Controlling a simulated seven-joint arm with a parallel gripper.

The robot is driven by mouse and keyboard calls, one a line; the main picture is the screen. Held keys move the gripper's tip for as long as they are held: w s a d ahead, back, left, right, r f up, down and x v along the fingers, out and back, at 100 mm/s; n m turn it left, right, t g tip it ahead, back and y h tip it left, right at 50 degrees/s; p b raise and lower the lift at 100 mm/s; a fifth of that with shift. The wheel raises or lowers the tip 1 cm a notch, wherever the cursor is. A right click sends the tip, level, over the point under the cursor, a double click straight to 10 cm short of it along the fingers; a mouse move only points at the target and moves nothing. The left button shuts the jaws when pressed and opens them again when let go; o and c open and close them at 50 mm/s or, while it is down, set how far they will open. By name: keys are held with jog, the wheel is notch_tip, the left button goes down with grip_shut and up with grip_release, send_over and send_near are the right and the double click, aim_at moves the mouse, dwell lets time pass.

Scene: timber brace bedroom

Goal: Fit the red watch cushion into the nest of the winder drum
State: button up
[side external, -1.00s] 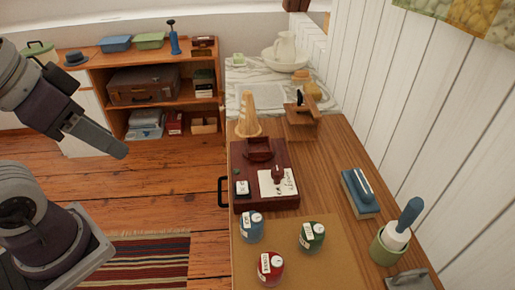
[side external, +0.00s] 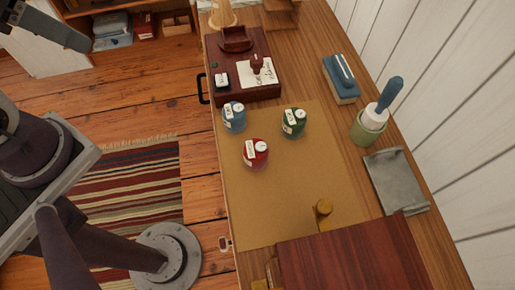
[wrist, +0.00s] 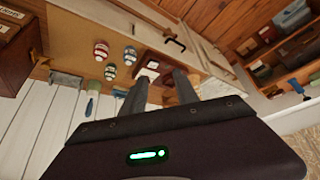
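The red watch cushion (side external: 256,153), a small jar-like piece with a white label, stands upright on the tan mat (side external: 285,190). It also shows in the wrist view (wrist: 101,49). The dark red wooden box (side external: 262,82) behind it carries a curved cradle (side external: 236,39), which looks like the winder drum; its nest cannot be made out. My gripper (wrist: 162,78) is open and empty, its two fingers apart. In the side view my gripper (side external: 78,40) hangs at upper left over the floor, well away from the cushion.
A blue cushion (side external: 234,117) and a green cushion (side external: 293,122) stand close to the red one. A stamp and card lie on the box. The mat's front is mostly clear.

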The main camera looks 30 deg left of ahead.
jog(key=o, duration=0.8)
jog(key=shift+o, duration=0.2)
jog(key=m+g+h, duration=0.1)
jog(key=m+g, duration=0.5)
jog(key=m, duration=1.6)
send_over(256, 147)
jog(key=a, duration=0.2)
jog(key=f, duration=2.2)
jog(key=shift+d, duration=0.25)
jog(key=shift+m, duration=0.3)
jog(key=f, duration=0.2)
jog(key=d+f, duration=0.1)
jog(key=f, duration=0.4)
jog(key=shift+d+f, duration=0.15)
jog(key=shift+d, duration=0.1)
